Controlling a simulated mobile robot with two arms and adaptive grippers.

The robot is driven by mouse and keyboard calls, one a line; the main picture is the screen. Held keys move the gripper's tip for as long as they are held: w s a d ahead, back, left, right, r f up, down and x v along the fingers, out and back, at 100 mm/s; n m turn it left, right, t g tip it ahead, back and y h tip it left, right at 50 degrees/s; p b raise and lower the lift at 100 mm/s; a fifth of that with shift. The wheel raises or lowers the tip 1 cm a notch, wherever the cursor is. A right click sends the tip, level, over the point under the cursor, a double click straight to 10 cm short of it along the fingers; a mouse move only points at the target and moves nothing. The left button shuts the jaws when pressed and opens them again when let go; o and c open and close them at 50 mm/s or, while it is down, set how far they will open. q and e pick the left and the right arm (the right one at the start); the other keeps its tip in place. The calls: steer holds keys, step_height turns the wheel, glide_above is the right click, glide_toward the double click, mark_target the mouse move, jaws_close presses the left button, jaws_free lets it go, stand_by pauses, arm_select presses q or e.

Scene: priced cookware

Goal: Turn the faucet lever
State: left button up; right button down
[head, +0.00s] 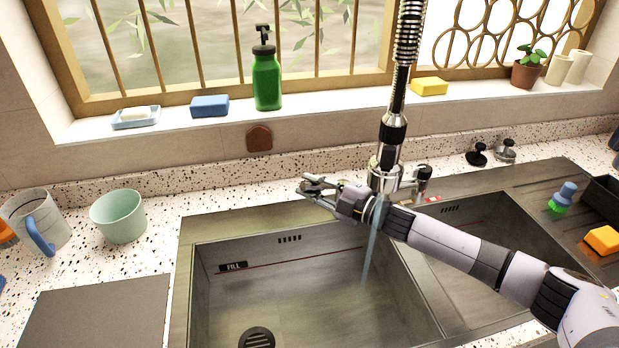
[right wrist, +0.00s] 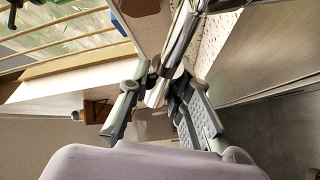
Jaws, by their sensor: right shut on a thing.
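The tall chrome and black faucet (head: 387,165) stands behind the divider between the two sink basins. A thin stream of water (head: 372,250) falls from it into the left basin. My right gripper (head: 311,187) reaches in front of the faucet, its fingers pointing left. In the right wrist view, my right gripper (right wrist: 160,84) is shut on a shiny metal bar, which looks like the faucet lever (right wrist: 157,95). In the head view the wrist and fingers hide most of the lever. My left gripper is not in view.
The left basin (head: 215,290) is empty apart from the water stream and drain. A green soap bottle (head: 266,82) and sponges stand on the windowsill. A mint cup (head: 119,217) and a pitcher (head: 40,222) stand on the left counter. A scrub brush (head: 563,197) lies right.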

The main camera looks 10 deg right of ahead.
steer(key=shift+s+y, duration=0.1)
steer(key=shift+y, duration=0.2)
steer(key=c, duration=1.4)
jaws_free()
steer(key=shift+c, duration=0.2)
steer(key=shift+d, duration=0.1)
steer(key=v, duration=1.2)
steer(key=shift+r, duration=0.2)
